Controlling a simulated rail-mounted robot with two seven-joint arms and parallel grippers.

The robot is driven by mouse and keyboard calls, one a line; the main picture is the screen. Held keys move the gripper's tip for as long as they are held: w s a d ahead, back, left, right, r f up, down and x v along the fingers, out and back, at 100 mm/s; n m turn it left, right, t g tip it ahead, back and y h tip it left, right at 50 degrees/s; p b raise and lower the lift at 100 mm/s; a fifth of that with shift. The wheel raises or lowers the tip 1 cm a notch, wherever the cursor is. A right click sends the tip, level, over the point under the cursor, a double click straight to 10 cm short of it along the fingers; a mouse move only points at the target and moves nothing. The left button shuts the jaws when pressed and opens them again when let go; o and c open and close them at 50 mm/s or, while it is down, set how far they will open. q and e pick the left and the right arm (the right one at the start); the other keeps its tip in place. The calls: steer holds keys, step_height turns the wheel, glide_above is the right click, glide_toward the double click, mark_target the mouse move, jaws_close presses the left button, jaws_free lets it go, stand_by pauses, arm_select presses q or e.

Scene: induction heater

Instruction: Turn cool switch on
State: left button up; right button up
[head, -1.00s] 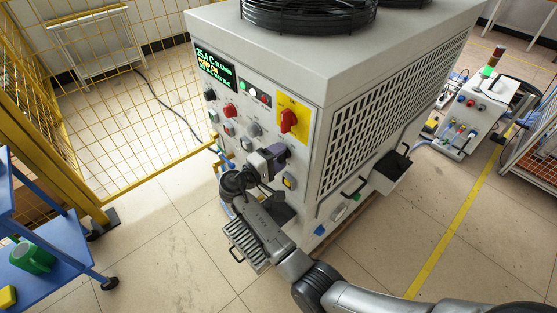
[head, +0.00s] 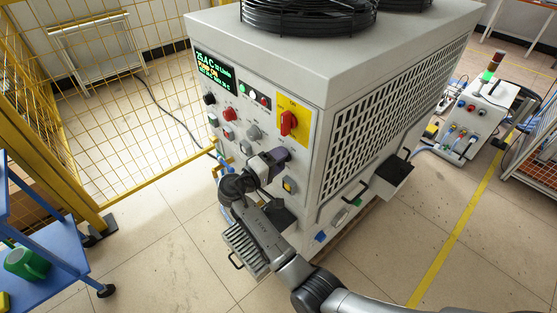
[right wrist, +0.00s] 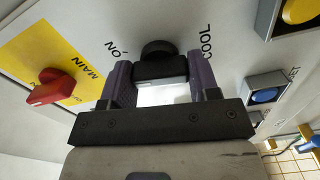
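The cool switch (right wrist: 158,68) is a black rotary knob on the white front panel, with "ON" printed to its left and "COOL" to its right in the right wrist view. My right gripper (right wrist: 160,82) has its two purple fingers on opposite sides of the knob's handle, seemingly touching it on both sides. In the head view my right gripper (head: 272,163) is at the lower front panel of the heater cabinet (head: 350,60), and it hides the knob there. My left gripper is out of view.
A red main switch (head: 289,123) on a yellow plate sits above the gripper. A blue button (right wrist: 266,95) and a yellow button (right wrist: 300,10) are close to the right finger. Other knobs, a lit display (head: 215,70) and a yellow fence (head: 95,90) are nearby.

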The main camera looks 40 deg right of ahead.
steer(key=o, duration=0.4)
steer(key=shift+o, duration=0.2)
steer(key=a+p, duration=0.2)
steer(key=a, duration=1.2)
steer(key=shift+s, duration=0.2)
